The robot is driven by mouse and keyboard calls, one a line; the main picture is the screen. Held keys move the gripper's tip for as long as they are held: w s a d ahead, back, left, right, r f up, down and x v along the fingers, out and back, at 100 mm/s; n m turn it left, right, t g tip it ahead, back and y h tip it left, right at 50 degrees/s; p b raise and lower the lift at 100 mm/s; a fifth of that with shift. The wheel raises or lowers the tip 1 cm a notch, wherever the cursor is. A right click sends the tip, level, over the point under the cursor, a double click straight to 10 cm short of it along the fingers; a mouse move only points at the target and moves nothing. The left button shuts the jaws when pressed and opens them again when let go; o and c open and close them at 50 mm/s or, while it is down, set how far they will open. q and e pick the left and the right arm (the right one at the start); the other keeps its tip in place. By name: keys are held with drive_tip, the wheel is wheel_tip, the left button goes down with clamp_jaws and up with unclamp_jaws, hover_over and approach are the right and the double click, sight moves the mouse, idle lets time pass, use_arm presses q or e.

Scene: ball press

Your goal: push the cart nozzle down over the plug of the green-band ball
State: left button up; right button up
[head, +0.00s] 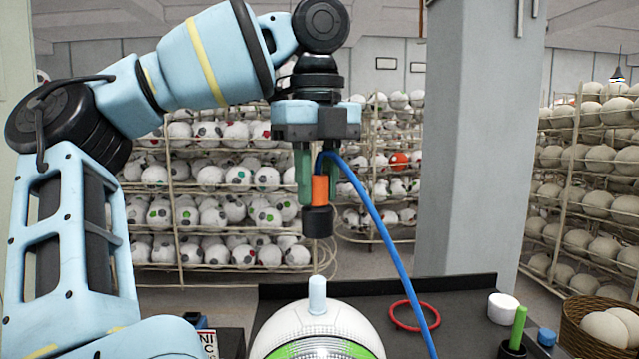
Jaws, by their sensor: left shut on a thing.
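My left gripper (317,180) points down in the head view, shut on the cart nozzle (319,205). The nozzle has an orange body and a black lower end, and a blue hose (385,235) runs from its top down to the right. The green-band ball (317,331) is at the bottom centre, white with a green patch, its lower part cut off by the frame. Its pale blue plug (317,295) stands upright on top. The nozzle hangs above the plug, roughly in line with it in this view, with a visible gap between them. My right gripper is not in view.
A dark tabletop (465,300) holds a red ring (414,316), a white cylinder (503,308), a green-handled tool (518,330) and a small blue object (546,337). A wicker basket (572,335) of balls is at the right edge. A grey pillar (484,140) and ball racks stand behind.

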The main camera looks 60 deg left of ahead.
use_arm(q)
drive_tip(key=shift+f, duration=0.1)
drive_tip(key=shift+f, duration=2.8)
drive_tip(key=shift+f, duration=2.15)
drive_tip(key=o, duration=1.1)
drive_tip(key=shift+r+b, duration=0.45)
drive_tip(key=shift+r, duration=3.45)
